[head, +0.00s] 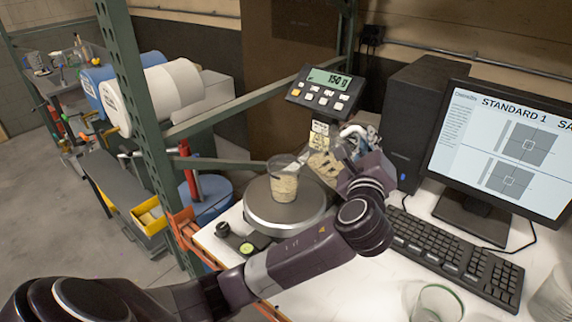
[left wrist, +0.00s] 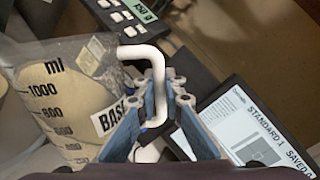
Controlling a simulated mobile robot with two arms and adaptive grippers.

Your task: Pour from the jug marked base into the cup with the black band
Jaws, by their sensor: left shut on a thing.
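The clear jug marked BASE (left wrist: 75,95) fills the left of the left wrist view, with beige contents and ml marks. In the head view the jug (head: 324,160) is partly hidden behind my left gripper (head: 347,150), tilted with its mouth side toward the cup. My left gripper (left wrist: 158,105) is shut on the jug's white handle (left wrist: 158,70). A clear cup (head: 285,184) stands upright on the round scale plate (head: 258,213), holding beige material; I cannot make out a black band on it. My right gripper is not in view.
The scale display (head: 326,88) appears to read 150 g. A monitor (head: 500,145) and keyboard (head: 450,255) stand at the right. A green-rimmed cup (head: 437,304) and another clear cup (head: 553,297) stand in front. A green rack post (head: 140,110) rises left of the scale.

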